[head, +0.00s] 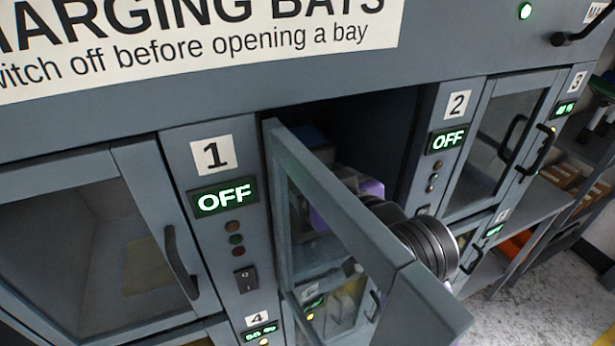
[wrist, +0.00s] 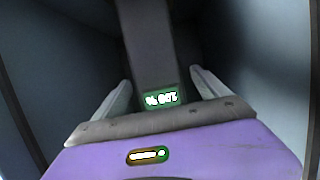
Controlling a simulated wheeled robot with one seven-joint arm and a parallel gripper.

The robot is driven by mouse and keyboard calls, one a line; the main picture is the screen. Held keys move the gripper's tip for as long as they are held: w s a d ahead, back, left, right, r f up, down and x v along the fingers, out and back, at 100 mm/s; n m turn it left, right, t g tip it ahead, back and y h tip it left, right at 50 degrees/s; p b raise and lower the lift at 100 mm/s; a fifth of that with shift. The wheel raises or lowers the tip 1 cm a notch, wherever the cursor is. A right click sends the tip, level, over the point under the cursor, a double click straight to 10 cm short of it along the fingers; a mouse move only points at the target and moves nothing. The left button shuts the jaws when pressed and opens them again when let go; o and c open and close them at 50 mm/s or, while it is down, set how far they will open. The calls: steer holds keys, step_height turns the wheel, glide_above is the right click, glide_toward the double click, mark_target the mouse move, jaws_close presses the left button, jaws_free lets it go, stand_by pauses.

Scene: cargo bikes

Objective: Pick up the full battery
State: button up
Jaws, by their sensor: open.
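The battery (wrist: 152,45) is a dark grey block inside the open bay. Its small green display (wrist: 160,99) appears upside down and seems to read 100 %. My gripper (wrist: 160,75) is open inside the bay, with one pale finger to each side of the battery's near end. I see no finger clearly touching it. In the head view my gripper's purple body (head: 371,188) shows inside the bay, partly behind the open door's glass. The fingers and the battery cannot be made out clearly there. The battery's far end is lost in shadow.
The glazed bay door (head: 330,215) stands swung out at left, close beside my arm. The bay's side walls are close on both sides. Other bay doors are closed.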

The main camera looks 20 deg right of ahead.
steer(key=p+x, duration=0.1)
steer(key=x, duration=0.3)
steer(key=shift+w+f, duration=0.1)
steer(key=shift+w, duration=0.3)
jaws_close()
steer(key=shift+r, duration=0.25)
